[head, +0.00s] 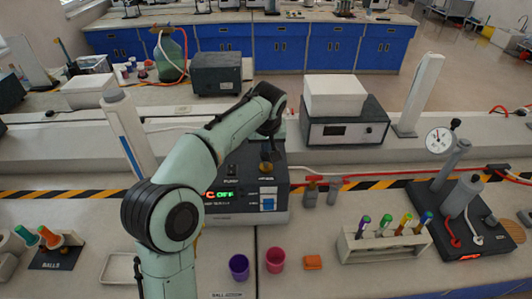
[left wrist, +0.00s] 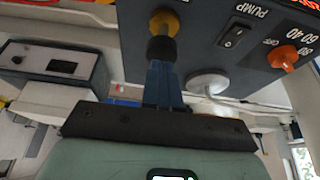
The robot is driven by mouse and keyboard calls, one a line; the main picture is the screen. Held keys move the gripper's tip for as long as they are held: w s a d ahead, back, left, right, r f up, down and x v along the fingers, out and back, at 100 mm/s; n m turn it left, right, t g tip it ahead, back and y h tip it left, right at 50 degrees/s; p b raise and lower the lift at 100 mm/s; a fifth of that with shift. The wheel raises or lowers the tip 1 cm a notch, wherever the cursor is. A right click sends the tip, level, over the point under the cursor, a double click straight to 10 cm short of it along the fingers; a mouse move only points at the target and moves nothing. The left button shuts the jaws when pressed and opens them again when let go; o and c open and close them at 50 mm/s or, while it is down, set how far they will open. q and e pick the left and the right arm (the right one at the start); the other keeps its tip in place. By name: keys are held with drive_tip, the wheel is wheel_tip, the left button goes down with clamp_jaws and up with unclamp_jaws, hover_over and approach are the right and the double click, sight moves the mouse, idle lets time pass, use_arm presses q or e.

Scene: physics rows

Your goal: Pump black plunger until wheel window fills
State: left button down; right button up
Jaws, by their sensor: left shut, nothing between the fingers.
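The dark control box (head: 245,215) stands mid-table in the head view, with a lit display, a PUMP label and a blue switch. A brass collar (head: 266,168) sits on its top, also seen in the left wrist view (left wrist: 164,20). A black round piece (left wrist: 160,48), which looks like the plunger, is in line with the collar. My left gripper (left wrist: 162,70) is shut, its blue fingers pointing at the black piece with nothing between them. The tips appear at or touching it; I cannot tell which. I cannot make out a wheel window. My right gripper is out of view.
A tube rack (head: 385,246) and a dial gauge stand (head: 440,141) are at right. A balls holder (head: 57,256) is at left.

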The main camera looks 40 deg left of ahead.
use_arm(q)
drive_tip(key=shift+f+b, duration=0.55)
drive_tip(key=shift+f, duration=0.8)
drive_tip(key=shift+s, duration=0.1)
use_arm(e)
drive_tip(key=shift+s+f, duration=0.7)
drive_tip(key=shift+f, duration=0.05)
use_arm(q)
drive_tip(key=shift+r, duration=0.15)
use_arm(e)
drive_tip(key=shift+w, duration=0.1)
use_arm(q)
drive_tip(key=shift+r+p, duration=1.05)
drive_tip(key=shift+r, duration=0.6)
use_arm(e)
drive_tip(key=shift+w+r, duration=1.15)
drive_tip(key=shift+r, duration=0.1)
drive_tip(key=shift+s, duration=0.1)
